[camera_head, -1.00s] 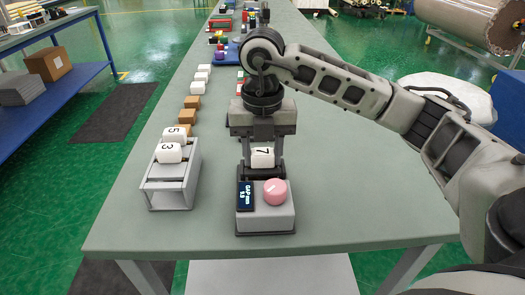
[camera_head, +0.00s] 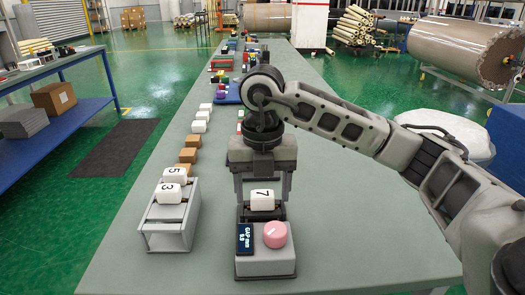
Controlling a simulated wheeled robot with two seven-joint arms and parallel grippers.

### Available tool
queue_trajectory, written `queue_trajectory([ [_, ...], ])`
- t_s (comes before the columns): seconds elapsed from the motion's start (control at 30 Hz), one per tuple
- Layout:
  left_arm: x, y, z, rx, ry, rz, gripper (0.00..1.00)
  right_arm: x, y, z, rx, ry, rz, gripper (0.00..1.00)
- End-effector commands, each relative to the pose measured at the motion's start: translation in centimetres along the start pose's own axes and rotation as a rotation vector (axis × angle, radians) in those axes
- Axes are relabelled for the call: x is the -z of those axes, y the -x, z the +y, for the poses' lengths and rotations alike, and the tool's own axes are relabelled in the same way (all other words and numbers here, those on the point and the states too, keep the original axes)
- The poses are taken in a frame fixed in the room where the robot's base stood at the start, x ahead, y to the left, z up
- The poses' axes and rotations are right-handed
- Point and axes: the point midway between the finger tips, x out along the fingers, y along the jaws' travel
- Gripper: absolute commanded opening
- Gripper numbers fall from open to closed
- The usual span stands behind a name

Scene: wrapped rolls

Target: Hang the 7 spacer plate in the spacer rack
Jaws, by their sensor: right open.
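The white 7 spacer plate (camera_head: 262,200) stands upright at the back of a grey gauge unit (camera_head: 266,266), its number facing me. My right gripper (camera_head: 263,198) points down over it, open, with one finger on each side of the plate and gaps visible. What supports the plate's lower part is mostly hidden by the gauge. The grey spacer rack (camera_head: 168,242) stands to the left. It holds the white 3 plate (camera_head: 169,194) and, behind it, the white 5 plate (camera_head: 175,176); the rack's front part is empty. My left gripper is not in view.
The gauge has a pink knob (camera_head: 275,234) and a small dark display (camera_head: 245,239). Brown blocks (camera_head: 188,156) and white blocks (camera_head: 200,121) line up behind the rack. The green table (camera_head: 345,235) is clear to the right.

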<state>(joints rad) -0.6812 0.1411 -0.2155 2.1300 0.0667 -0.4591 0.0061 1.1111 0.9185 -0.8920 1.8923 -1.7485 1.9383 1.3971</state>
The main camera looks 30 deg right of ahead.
Motion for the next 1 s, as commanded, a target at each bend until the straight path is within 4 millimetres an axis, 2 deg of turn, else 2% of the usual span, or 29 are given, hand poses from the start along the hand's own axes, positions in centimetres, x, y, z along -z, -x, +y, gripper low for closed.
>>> queue_trajectory([
  [0.3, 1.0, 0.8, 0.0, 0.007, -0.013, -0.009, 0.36, -0.1, 8.1, 0.0, -0.004, -0.001, -0.007, 0.67],
  [0.5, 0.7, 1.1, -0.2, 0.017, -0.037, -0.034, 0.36, 0.0, 12.1, 0.0, -0.003, -0.001, -0.004, 0.67],
  [0.7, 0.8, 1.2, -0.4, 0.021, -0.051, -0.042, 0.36, 0.0, 14.2, 0.0, -0.001, -0.001, -0.001, 0.67],
  [1.0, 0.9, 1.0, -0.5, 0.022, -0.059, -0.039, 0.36, 0.0, 14.5, 0.0, -0.001, 0.001, 0.001, 0.67],
])
